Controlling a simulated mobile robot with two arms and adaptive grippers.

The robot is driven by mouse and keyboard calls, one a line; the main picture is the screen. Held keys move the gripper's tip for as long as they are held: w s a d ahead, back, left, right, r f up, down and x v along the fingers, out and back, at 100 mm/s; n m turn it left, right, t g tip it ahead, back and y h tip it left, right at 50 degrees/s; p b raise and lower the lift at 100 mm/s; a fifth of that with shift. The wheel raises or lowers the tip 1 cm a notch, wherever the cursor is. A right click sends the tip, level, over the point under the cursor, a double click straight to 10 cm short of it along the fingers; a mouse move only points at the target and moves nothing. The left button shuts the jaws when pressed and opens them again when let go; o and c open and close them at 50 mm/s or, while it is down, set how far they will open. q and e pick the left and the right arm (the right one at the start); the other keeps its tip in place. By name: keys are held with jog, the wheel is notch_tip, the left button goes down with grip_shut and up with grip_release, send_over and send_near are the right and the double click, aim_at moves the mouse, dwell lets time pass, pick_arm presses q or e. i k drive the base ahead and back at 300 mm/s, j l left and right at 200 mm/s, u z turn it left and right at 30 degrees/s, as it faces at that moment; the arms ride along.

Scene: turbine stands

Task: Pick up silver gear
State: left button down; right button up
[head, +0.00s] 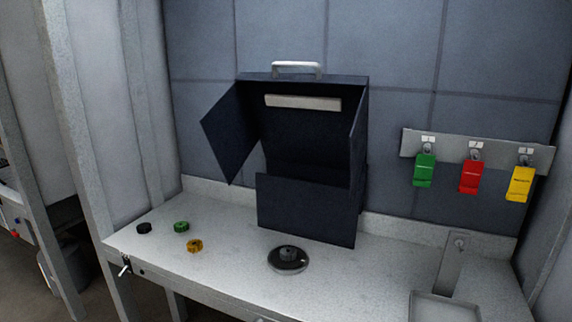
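Neither of my grippers shows in the head view.
An open dark box (305,212) with a handle stands at the back. Small black (144,228), green (181,227) and orange (195,246) round parts lie left. Green, red and yellow tags hang from a wall rail (450,152). A grey tray (444,308) sits right.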

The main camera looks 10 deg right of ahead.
aim_at(287, 253)
jog(key=z, duration=0.3)
jog(key=i+j+z, duration=0.15)
jog(key=z, duration=0.25)
jog(key=i+j+z, duration=0.15)
jog(key=j+z, duration=0.65)
jog(key=i+l, duration=0.05)
